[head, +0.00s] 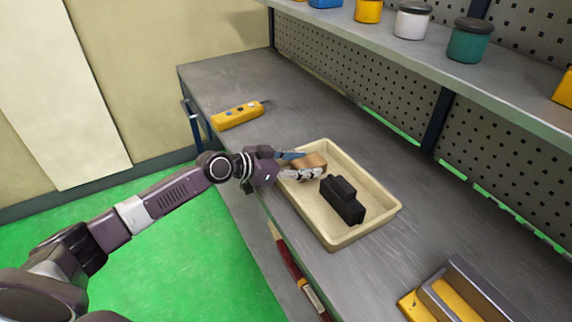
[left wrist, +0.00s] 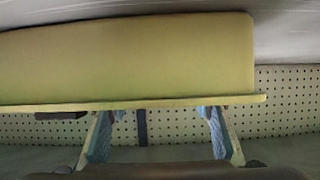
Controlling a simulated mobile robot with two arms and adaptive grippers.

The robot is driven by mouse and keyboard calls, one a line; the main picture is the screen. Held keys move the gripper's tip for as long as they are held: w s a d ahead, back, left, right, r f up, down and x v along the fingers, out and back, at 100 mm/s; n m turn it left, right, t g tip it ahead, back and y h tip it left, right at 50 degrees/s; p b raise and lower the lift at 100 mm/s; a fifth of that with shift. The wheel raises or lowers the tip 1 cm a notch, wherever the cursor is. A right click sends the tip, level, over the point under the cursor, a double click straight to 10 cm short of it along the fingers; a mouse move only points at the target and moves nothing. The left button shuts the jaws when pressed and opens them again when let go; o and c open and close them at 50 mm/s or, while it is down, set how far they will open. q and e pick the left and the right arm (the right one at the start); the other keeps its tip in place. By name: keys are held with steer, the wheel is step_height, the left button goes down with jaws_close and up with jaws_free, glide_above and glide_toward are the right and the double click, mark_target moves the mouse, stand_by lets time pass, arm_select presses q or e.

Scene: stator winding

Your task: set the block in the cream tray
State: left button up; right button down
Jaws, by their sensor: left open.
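The cream tray (head: 385,219) sits on the grey bench in the head view. A tan-brown block (head: 310,161) is at its far left end, inside the rim as far as I can see. My left gripper (head: 303,165) reaches over the tray's left side, with its open fingers at the block; I cannot tell whether they touch it. A black stepped object (head: 343,199) lies in the tray's middle. In the left wrist view, my open fingers (left wrist: 160,135) stand apart below a broad cream surface, likely the tray (left wrist: 130,65). My right gripper is not in view.
A yellow control box (head: 238,115) lies on the bench beyond the tray. A grey-and-yellow fixture (head: 455,295) stands at the near right. A shelf (head: 440,65) with several lidded jars overhangs the back. Bare bench (head: 415,170) lies right of the tray.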

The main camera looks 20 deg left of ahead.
arm_select(q)
steer(key=b+v, duration=0.2)
steer(key=v, duration=0.7)
steer(key=shift+s+a, duration=0.1)
steer(key=shift+s, duration=0.1)
steer(key=shift+s+a+r, duration=0.15)
steer(key=shift+s+r, duration=0.1)
stand_by(0.4)
